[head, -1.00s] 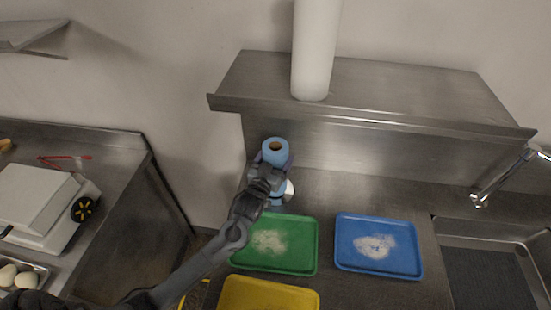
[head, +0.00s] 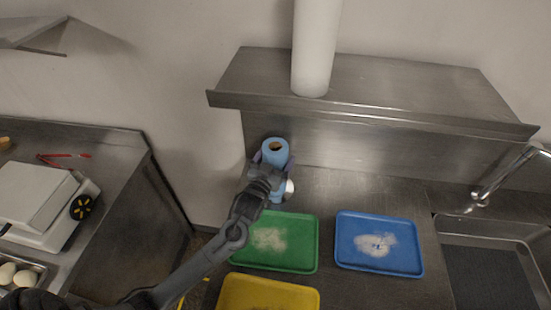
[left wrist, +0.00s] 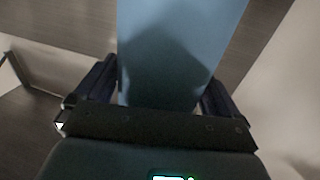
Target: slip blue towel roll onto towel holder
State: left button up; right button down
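The blue towel roll (head: 275,151) stands upright at the back left of the steel counter, its open core facing up. A pale, shiny round piece (head: 289,188), possibly the towel holder's base, shows at its lower right. My left gripper (head: 272,162) is around the roll from the front, one finger on each side. In the left wrist view the roll (left wrist: 175,50) fills the space between the fingers, with thin light slivers beside it; the fingers look open. The holder's post is hidden, so I cannot see whether the roll is around it. My right gripper is not in view.
Green (head: 300,262), blue (head: 395,269) and yellow (head: 250,282) trays lie on the counter in front. A steel shelf (head: 400,85) overhangs behind, carrying a tall white cylinder (head: 314,50). A sink and tap (head: 481,197) are at right. A gap separates the left counter.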

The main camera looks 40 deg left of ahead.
pick_arm(q)
jog(key=shift+s, duration=0.15)
jog(key=shift+p+v, duration=0.8)
jog(key=shift+v, duration=0.1)
jog(key=p+v, duration=0.4)
jog(key=v, duration=0.5)
jog(key=shift+d, duration=0.1)
